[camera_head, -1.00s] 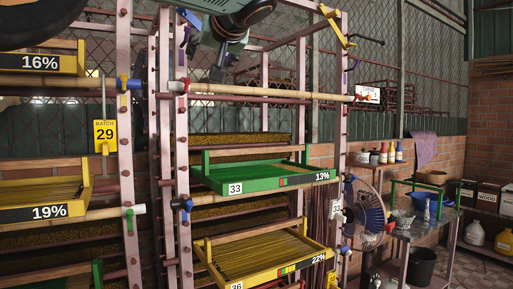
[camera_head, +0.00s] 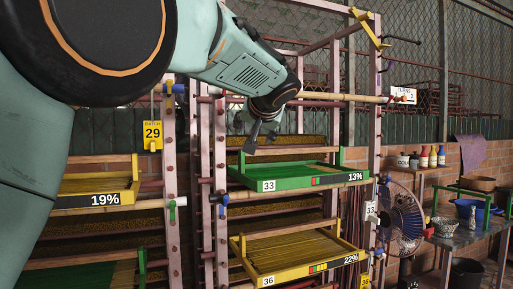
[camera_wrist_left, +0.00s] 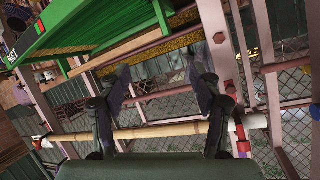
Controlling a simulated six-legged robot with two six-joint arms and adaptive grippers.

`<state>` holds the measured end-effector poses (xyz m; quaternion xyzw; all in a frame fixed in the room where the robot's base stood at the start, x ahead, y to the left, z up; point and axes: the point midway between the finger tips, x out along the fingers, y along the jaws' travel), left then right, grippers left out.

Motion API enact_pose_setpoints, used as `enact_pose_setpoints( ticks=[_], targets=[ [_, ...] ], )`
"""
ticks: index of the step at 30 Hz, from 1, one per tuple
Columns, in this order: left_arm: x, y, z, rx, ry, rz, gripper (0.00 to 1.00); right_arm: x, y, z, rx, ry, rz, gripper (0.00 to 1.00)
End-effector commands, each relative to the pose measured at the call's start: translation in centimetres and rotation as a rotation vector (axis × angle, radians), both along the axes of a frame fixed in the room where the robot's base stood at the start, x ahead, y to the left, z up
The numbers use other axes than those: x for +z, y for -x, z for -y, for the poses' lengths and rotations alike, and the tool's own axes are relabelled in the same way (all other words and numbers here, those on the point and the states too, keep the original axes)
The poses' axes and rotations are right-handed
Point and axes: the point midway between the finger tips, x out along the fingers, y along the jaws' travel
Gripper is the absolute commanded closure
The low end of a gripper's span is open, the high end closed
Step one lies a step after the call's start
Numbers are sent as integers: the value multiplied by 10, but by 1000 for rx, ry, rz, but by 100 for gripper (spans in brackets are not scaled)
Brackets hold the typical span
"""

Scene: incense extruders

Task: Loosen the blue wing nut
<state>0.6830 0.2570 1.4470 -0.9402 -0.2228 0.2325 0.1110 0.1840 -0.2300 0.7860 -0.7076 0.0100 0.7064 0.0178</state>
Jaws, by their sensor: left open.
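Another (camera_head: 219,198) is on the middle rack's post, below the left end of the green tray. A third blue fitting (camera_head: 385,180) is at that tray's right end. My left gripper (camera_head: 252,143) hangs with its fingers down in front of the rack, just above the green tray. In the left wrist view its fingers (camera_wrist_left: 160,92) are open and apart, with a bamboo pole (camera_wrist_left: 160,130) crossing the view between them.
The green tray (camera_head: 300,182) and a yellow tray (camera_head: 300,262) stick out of the rack below my gripper. A red nut (camera_wrist_left: 244,146) shows beside the pole's pale end in the wrist view. A fan (camera_head: 402,218) and a metal table (camera_head: 470,243) stand at the right.

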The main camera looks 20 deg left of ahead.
Motion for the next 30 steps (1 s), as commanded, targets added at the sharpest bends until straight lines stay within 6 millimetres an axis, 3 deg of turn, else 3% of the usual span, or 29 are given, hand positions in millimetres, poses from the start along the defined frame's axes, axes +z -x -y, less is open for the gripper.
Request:
enact_pose_setpoints(
  ticks=[3,9,26,30],
  targets=[
    [-18,-4,1,-18,6,-25,36,-2,0,0,0,0,0,68],
    [-33,-6,3,-34,11,-45,36,-2,0,0,0,0,0,68],
    [-35,-8,3,-42,5,-53,36,-2,0,0,0,0,0,68],
    [-32,-18,18,-142,-30,-40,36,-2,0,0,0,0,0,68]
  ],
)
